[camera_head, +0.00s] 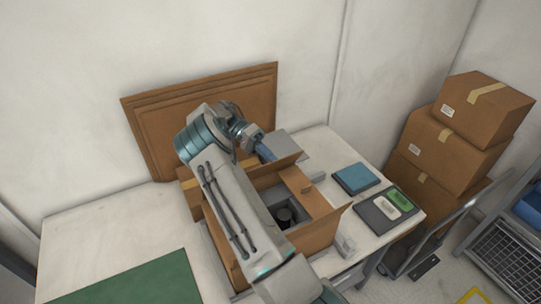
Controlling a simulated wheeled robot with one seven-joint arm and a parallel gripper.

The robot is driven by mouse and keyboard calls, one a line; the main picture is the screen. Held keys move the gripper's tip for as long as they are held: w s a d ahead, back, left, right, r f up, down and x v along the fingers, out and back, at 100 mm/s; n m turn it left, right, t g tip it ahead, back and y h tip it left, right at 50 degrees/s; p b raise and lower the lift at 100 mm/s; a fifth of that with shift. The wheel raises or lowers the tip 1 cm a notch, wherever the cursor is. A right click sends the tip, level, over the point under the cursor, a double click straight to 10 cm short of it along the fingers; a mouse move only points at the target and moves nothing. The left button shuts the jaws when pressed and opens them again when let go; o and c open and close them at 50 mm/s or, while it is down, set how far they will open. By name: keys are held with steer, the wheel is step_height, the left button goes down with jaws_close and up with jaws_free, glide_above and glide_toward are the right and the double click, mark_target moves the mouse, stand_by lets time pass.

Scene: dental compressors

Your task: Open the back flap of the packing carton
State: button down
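The brown packing carton (315,237) stands on the white table with its top partly open, and a dark round part (285,216) shows inside. Its back flap (275,164) shows as a brown strip along the far edge, seemingly raised; its exact angle is unclear. My arm crosses over the left part of the carton and hides much of it. My gripper (266,153) is at the back flap, close to or touching its upper edge. Its fingertips are small and partly hidden, so I cannot tell whether they are open or shut.
Brown cardboard panels (262,95) lean on the wall behind. A blue pad (355,178) and a dark tray (372,214) with green and white items lie right of the carton. A green mat (150,282) lies front left. Stacked boxes (455,150) stand at right.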

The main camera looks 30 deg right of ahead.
steer(key=shift+w+n+g+h+p, duration=0.3)
steer(key=shift+w+g+p, duration=0.15)
steer(key=shift+g+p, duration=0.55)
steer(key=shift+w+f+p, duration=0.15)
steer(key=shift+p, duration=0.15)
steer(key=c, duration=1.6)
jaws_free()
steer(key=shift+c, duration=0.2)
